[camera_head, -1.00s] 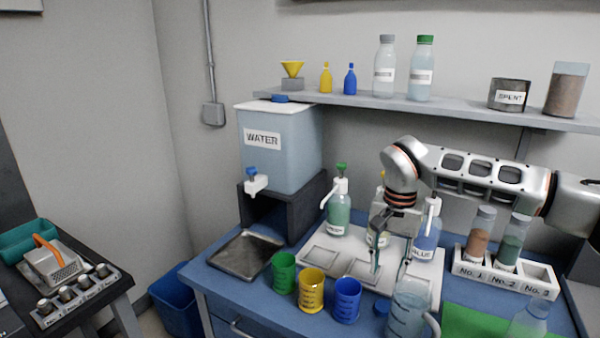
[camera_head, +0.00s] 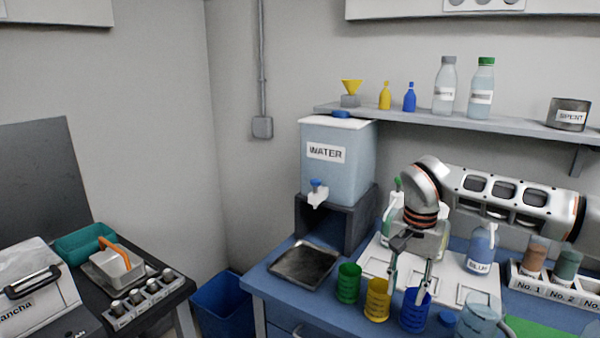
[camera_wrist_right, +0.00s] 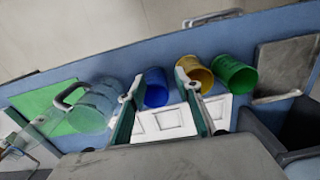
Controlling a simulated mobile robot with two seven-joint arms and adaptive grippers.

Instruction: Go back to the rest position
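My right gripper (camera_head: 409,284) is open and empty, pointing down over the front of the blue bench. In the head view its fingers stand over and partly in front of the blue cup (camera_head: 414,311). In the right wrist view the two fingers (camera_wrist_right: 158,112) are well apart, with the white tray (camera_wrist_right: 164,124) showing between them and the blue cup beyond. The yellow cup (camera_head: 377,301) and green cup (camera_head: 348,284) stand to the left. I cannot tell how high the fingertips are above the cups. My left gripper is not in view.
A clear jug (camera_head: 478,318) stands right of the cups. A metal tray (camera_head: 304,264) lies before the water tank (camera_head: 337,160). Pump bottles, including a blue one (camera_head: 481,250), stand behind the gripper. A labelled rack (camera_head: 550,285) is at right. The shelf (camera_head: 440,118) runs above.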

